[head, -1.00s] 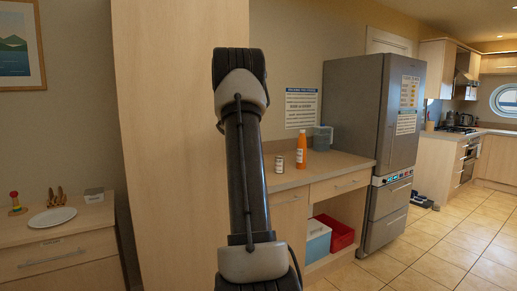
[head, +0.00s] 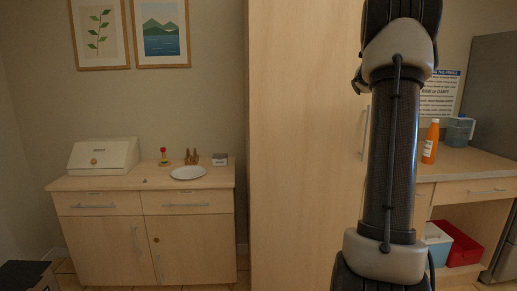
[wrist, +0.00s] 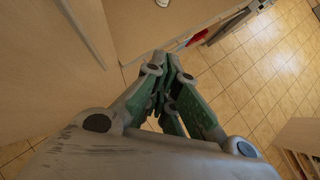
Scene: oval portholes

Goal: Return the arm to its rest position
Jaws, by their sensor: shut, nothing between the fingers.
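My gripper (wrist: 163,85) shows in the wrist view with its green fingers drawn together and nothing between them. It is above the tiled floor beside the wooden cabinet fronts, touching nothing that I can see. In the head view my dark arm link with grey joints (head: 390,150) stands upright, right of centre, in front of the tall wooden cabinet (head: 300,140). The gripper itself is out of the head view.
A low cabinet (head: 100,230) at left bears a bread box (head: 103,155), a white plate (head: 188,173) and small items. At right, a counter holds an orange bottle (head: 430,142); a red bin (head: 458,245) sits below. Tiled floor (wrist: 245,85) is open in the wrist view.

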